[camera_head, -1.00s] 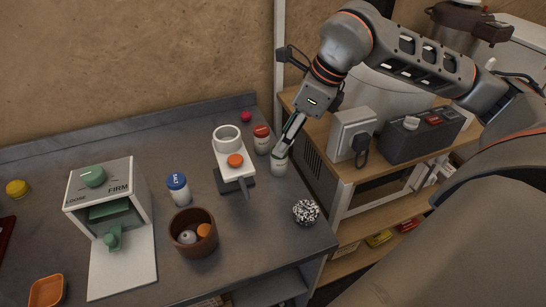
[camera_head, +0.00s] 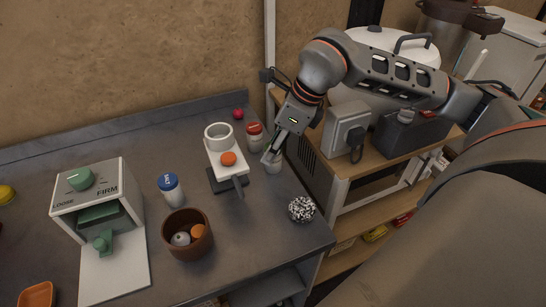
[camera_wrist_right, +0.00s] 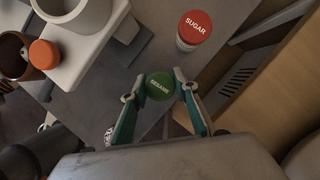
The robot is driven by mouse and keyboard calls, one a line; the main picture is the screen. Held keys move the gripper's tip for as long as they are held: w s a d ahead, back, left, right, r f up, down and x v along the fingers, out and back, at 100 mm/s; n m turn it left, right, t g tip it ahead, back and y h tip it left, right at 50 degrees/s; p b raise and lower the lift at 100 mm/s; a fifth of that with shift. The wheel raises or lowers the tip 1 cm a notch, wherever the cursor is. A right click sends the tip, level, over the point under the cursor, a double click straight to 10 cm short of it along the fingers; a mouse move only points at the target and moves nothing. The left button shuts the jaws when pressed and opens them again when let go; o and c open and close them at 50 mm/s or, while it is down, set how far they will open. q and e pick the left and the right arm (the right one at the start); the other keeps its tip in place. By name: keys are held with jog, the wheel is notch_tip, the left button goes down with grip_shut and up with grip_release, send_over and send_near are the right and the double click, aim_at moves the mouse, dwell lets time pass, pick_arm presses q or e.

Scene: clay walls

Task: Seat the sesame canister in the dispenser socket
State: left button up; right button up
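The sesame canister (camera_head: 273,166) is pale-bodied and stands upright on the grey counter near its right edge. Its green lid, marked SESAME, shows in the right wrist view (camera_wrist_right: 159,86). My right gripper (camera_head: 271,155) reaches down over it, with one finger on each side of the lid (camera_wrist_right: 159,78). The fingers look open, with narrow gaps to the lid; contact lower down is hidden. The dispenser (camera_head: 227,172) is a white stand with an orange button (camera_head: 228,159); its ring-shaped socket (camera_head: 217,131) looks empty. My left gripper is not in view.
A red-lidded sugar canister (camera_head: 254,143) stands just behind. A blue-lidded canister (camera_head: 170,188), a brown bowl (camera_head: 186,244) and a white LOOSE/FIRM box (camera_head: 98,205) stand left. A speckled ball (camera_head: 301,209) lies in front. A wooden shelf (camera_head: 340,170) adjoins the counter on the right.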

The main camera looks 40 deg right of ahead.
jog(key=shift+r, duration=0.1)
notch_tip(320, 180, up, 20)
jog(key=p, duration=0.4)
jog(key=w+a+r+n+g+y+p, duration=0.2)
jog(key=w+a+r+n+g+p, duration=0.25)
jog(key=a+r+n, duration=0.7)
jog(key=shift+n, duration=0.45)
jog(key=f+b, duration=0.1)
jog(key=f, duration=0.5)
jog(key=f+b, duration=0.1)
jog(key=f, duration=0.6)
jog(key=f+b, duration=0.1)
jog(key=f, duration=0.5)
jog(key=shift+d+f, duration=0.15)
jog(key=shift+d, duration=0.25)
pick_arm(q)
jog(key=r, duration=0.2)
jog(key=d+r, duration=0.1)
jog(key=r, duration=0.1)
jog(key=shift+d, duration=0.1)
pick_arm(e)
jog(key=shift+w+f, duration=0.1)
jog(key=shift+f, duration=0.25)
jog(key=shift+f, duration=0.1)
